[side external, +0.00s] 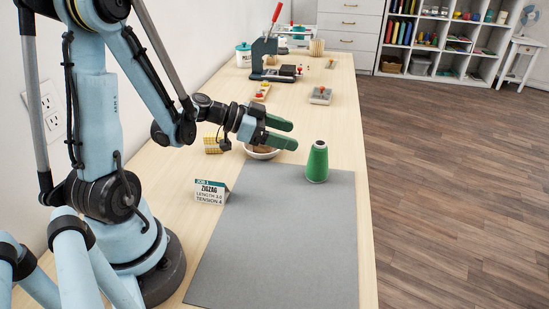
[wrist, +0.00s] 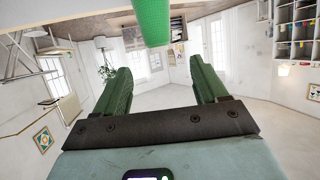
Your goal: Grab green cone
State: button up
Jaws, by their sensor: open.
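A green thread cone (side external: 317,163) stands upright near the far right corner of the grey mat. In the side view my gripper (side external: 296,135) is to the left of the cone, held level, with its green fingers pointing toward the cone. In the wrist view my gripper (wrist: 157,80) is open, with nothing between its fingers. The cone (wrist: 152,20) shows there at the top edge, mostly cut off, beyond the fingertips.
The grey mat (side external: 285,235) covers the near table. A bowl (side external: 262,152) sits behind the fingers, and a zigzag card (side external: 210,192) stands to the left. A press with a red handle (side external: 264,55) is farther back. The table's right edge is close to the cone.

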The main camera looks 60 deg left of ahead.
aim_at(325, 145)
jog(key=x, duration=1.1)
jog(key=shift+w+d+r, duration=0.1)
jog(key=shift+d, duration=0.05)
grip_shut()
